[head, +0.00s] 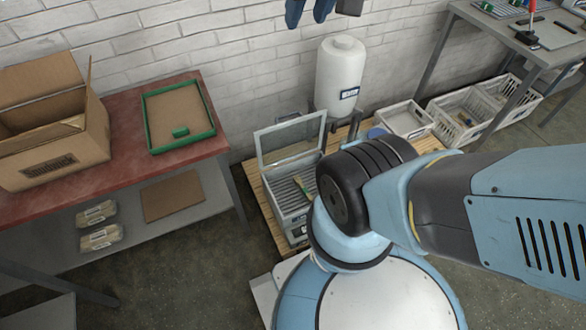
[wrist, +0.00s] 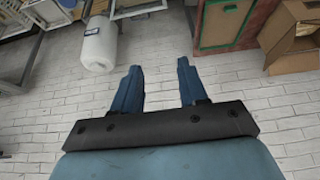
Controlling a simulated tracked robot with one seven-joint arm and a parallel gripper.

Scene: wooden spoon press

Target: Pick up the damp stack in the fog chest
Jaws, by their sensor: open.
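The fog chest (head: 287,222) stands low on a wooden pallet by the wall in the head view. Its clear lid (head: 291,142) is raised, and slats show inside. A small tan and green piece (head: 302,184) lies in it, perhaps the damp stack; my arm hides part of the chest, so I cannot tell. My gripper (head: 309,14) shows at the top edge of the head view, high by the brick wall and well away from the chest. In the wrist view, its blue fingers (wrist: 159,70) are apart with nothing between them.
A white tank (head: 341,78) stands just behind the chest. A red bench (head: 128,133) at left holds a cardboard box (head: 50,135) and a green-framed tray (head: 179,116). White crates (head: 467,112) stand at right, by a metal table (head: 548,58). Floor shows between bench and pallet.

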